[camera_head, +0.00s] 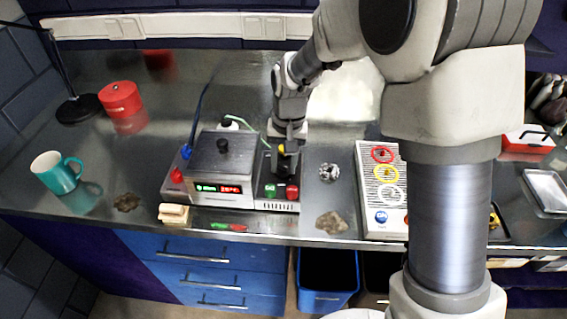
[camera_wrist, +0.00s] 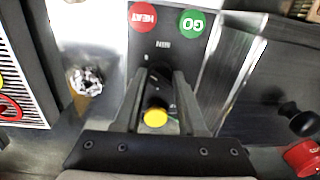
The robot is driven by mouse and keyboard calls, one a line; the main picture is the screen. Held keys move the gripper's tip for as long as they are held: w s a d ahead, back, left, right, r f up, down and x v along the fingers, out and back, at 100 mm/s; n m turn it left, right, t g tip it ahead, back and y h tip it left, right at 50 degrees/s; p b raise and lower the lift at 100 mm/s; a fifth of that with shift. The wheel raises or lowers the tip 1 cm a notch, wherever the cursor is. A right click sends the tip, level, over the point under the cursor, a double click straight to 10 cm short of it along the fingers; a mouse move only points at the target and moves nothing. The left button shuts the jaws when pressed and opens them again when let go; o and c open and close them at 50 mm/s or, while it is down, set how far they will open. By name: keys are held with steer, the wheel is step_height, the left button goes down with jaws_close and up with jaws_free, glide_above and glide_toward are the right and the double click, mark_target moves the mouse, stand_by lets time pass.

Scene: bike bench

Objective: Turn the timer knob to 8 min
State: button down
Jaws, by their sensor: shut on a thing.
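The timer knob is dark and mostly hidden between my fingers; its dark top shows in the wrist view (camera_wrist: 158,76), beside small panel lettering. My gripper (camera_head: 283,165) reaches down onto the control panel at the right of the grey bench unit (camera_head: 222,160). In the wrist view my gripper (camera_wrist: 160,88) is shut on the knob, one finger on each side. A round yellow thing (camera_wrist: 155,117) shows between the fingers. The knob's pointer and setting cannot be made out. A green GO button (camera_wrist: 192,23) and a red HEAT button (camera_wrist: 143,16) lie beside the knob.
The unit has a lit display (camera_head: 218,189), too small to read surely, and a black lid knob (camera_head: 222,145). A crumpled foil ball (camera_head: 329,172) and a grey panel with coloured rings (camera_head: 370,210) stand to the right. A teal mug (camera_head: 57,175) and red tin (camera_head: 121,99) stand left.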

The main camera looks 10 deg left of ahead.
steer(key=shift+w+r+m, duration=0.1)
steer(key=shift+m, duration=1.4)
steer(key=c, duration=0.5)
jaws_free()
steer(key=r, duration=1.1)
steer(key=d+r+p, duration=0.1)
steer(key=r, duration=0.5)
steer(key=shift+s+d+r, duration=0.1)
steer(key=shift+s+r, duration=0.05)
steer(key=shift+s, duration=0.05)
